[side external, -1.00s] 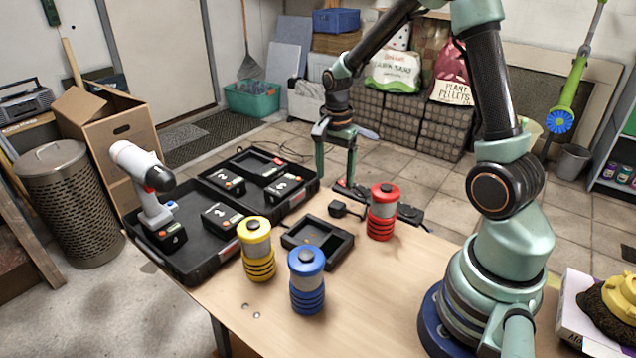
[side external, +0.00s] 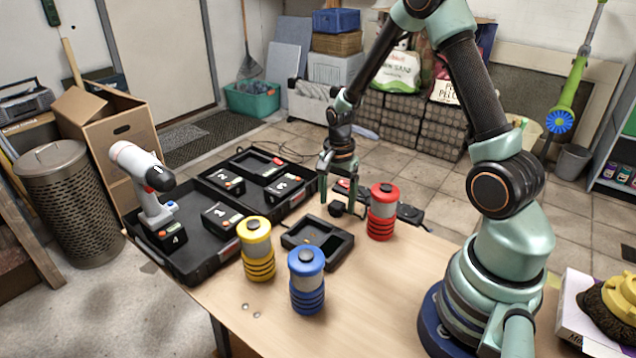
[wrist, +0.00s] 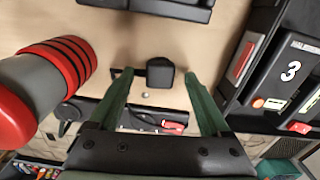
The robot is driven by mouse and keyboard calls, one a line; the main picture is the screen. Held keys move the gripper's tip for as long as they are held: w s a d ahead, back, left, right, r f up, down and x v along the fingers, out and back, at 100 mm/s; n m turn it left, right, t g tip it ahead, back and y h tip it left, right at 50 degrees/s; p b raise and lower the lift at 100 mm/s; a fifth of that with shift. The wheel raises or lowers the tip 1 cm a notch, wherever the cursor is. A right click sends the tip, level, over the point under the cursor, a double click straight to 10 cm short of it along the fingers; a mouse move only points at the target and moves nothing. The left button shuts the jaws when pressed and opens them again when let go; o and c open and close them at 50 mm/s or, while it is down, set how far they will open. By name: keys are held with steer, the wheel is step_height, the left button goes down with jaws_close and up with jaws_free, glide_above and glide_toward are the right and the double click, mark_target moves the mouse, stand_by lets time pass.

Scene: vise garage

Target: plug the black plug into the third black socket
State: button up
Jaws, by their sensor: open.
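The black plug (side external: 337,209) sits on the workbench near its far edge, left of the red canister. My gripper (side external: 339,200) is open over it, pointing down. In the wrist view the plug (wrist: 160,73) lies between the tips of my gripper (wrist: 159,75), with a gap on each side; nothing is gripped. A black socket strip (side external: 409,213) runs along the bench's far edge, partly hidden by the red canister and my fingers. In the wrist view part of the strip (wrist: 150,117) shows between my fingers. I cannot make out its single sockets.
The red canister (side external: 383,212) stands close right of the plug. An empty black tray (side external: 345,252) is in front. Yellow (side external: 255,249) and blue (side external: 306,279) canisters stand nearer. An open black tool case (side external: 196,262) with a drill and batteries lies left.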

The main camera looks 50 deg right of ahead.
mark_target(337, 203)
steer(key=shift+f, duration=0.15)
jaws_close()
stand_by(0.4)
step_height(337, 203, up, 20)
stand_by(0.4)
steer(key=s+d+f+m, duration=0.1)
steer(key=d+f, duration=0.9)
steer(key=f, duration=0.1)
steer(key=shift+s+d+f, duration=0.15)
steer(key=shift+s+f, duration=0.05)
steer(key=shift+f, duration=0.2)
